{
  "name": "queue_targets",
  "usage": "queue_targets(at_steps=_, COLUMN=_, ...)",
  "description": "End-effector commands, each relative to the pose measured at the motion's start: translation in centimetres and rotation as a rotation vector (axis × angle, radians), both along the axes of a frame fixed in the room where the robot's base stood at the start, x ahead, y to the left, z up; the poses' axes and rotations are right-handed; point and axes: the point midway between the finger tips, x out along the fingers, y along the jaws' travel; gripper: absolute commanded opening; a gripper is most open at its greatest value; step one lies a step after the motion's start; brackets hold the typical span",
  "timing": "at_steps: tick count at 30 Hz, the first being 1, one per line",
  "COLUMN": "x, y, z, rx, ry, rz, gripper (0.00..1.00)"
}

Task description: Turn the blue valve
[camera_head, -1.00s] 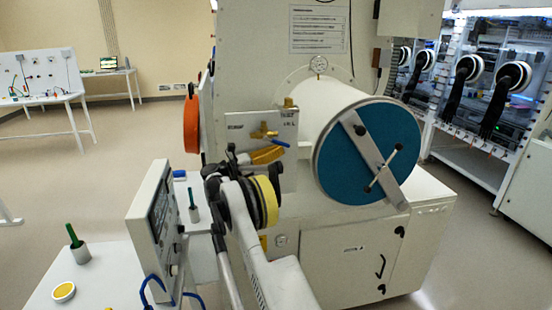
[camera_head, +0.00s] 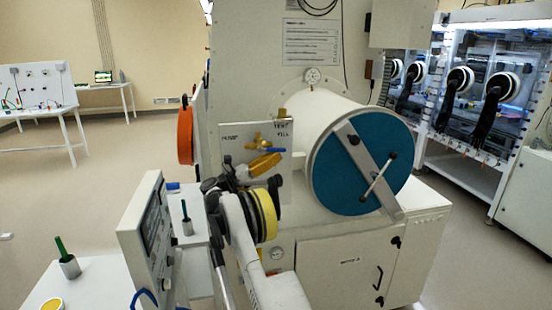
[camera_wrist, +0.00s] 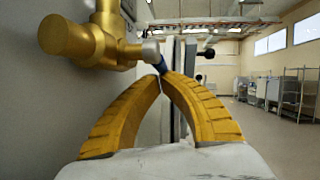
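The blue valve has a blue lever handle (camera_head: 272,150) on a brass body (camera_head: 258,140), mounted on a pale panel. The lever points to the right in the head view. In the wrist view the brass body (camera_wrist: 75,38) is large at upper left, and the blue handle (camera_wrist: 161,66) shows just at my fingertips. My gripper (camera_wrist: 162,77) has curved yellow fingers whose tips come together at the handle. It also shows in the head view (camera_head: 274,157), just below the lever. I cannot tell whether the handle lies between the tips or just behind them.
A large white cylinder with a blue round door (camera_head: 340,180) and crossbar stands right of the valve. An orange disc (camera_head: 185,135) is to the left. A grey instrument box (camera_head: 145,225) and a green-handled tool in a holder (camera_head: 66,262) are at the near left.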

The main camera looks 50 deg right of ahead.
Motion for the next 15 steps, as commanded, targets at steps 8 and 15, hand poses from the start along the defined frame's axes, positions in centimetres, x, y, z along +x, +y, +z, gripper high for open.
queue_targets(at_steps=8, x=0.00, y=0.00, z=0.00, rx=0.000, ry=0.000, rz=0.000, gripper=0.00)
queue_targets(at_steps=15, x=0.60, y=0.94, z=-0.46, rx=0.001, ry=0.000, rz=0.002, gripper=0.00)
